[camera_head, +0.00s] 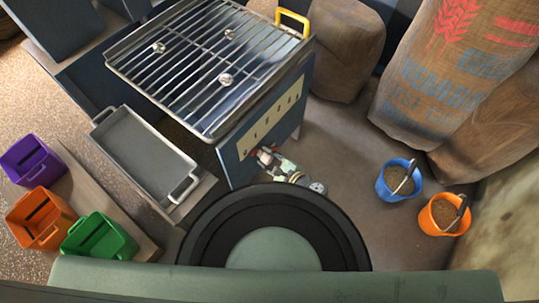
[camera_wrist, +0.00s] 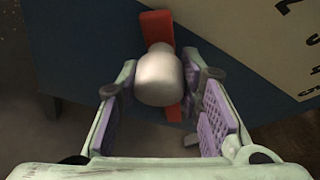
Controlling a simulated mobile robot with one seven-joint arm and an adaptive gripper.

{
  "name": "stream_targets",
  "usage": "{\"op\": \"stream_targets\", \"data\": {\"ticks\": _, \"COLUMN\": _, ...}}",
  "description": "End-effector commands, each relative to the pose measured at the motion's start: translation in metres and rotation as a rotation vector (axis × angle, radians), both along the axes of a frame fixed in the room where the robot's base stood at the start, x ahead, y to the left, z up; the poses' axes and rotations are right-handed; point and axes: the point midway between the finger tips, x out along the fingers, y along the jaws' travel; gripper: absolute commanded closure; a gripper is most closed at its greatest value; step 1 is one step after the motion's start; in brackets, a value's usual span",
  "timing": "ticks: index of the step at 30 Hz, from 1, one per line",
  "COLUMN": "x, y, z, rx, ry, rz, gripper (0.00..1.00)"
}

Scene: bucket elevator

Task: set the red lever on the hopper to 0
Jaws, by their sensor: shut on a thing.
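The blue hopper (camera_head: 238,165) stands at upper middle in the head view. Its slanted cream scale plate (camera_head: 270,118) carries marks too small to read there; part of it also shows in the wrist view (camera_wrist: 290,35), with dark figures partly cut off. The red lever (camera_wrist: 157,28) has a pale rounded knob (camera_wrist: 159,80). My gripper (camera_wrist: 160,92) has its purple-padded fingers on both sides of the knob and is shut on it. In the head view my gripper (camera_head: 268,160) is at the hopper's front face, below the plate, and mostly hides the lever.
A metal grate (camera_head: 205,65) with several shiny knobs tops the hopper. A grey tray (camera_head: 145,150) is at left, with purple (camera_head: 32,160), orange (camera_head: 40,218) and green (camera_head: 98,238) bins beyond. Blue (camera_head: 397,180) and orange (camera_head: 444,214) buckets stand right, near sacks (camera_head: 455,70).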

Motion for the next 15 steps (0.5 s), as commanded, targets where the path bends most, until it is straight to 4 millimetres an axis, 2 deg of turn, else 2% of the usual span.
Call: {"op": "stream_targets", "data": {"ticks": 15, "x": -0.0017, "y": 0.0007, "z": -0.0053, "rx": -0.024, "ry": -0.028, "rz": 0.002, "gripper": 1.00}}
